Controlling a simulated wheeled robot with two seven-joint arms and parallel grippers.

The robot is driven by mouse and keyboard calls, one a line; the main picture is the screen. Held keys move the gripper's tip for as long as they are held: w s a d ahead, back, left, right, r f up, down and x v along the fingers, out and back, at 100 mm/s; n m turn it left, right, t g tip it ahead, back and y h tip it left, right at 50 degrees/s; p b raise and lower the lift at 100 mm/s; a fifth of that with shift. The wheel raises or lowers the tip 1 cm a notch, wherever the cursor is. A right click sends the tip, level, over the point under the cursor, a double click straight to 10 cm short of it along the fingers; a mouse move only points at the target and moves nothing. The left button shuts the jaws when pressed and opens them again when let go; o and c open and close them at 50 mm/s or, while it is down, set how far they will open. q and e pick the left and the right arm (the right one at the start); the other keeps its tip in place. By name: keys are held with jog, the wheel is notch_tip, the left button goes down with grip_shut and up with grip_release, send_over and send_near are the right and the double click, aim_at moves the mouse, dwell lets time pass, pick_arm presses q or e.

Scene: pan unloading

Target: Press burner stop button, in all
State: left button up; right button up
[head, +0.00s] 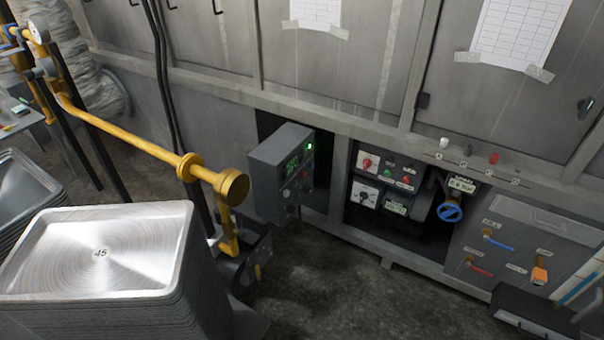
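A row of controls is set in an opening of the grey metal cabinet wall, right of centre. It has a red rotary switch (366,163), a small green button (388,167) and a red button (406,181) on grey panels. A grey control box (283,172) with a green lit display and several small knobs or buttons stands out from the wall to the left. The labels are too small to read, so I cannot tell which is the burner stop button. Neither of my grippers is in view.
A stack of metal trays (100,252) marked 45 fills the lower left. A yellow pipe (130,138) crosses toward the control box. A blue valve wheel (450,212) and a panel with coloured handles (500,242) lie right. The dark floor (340,295) before the controls looks clear.

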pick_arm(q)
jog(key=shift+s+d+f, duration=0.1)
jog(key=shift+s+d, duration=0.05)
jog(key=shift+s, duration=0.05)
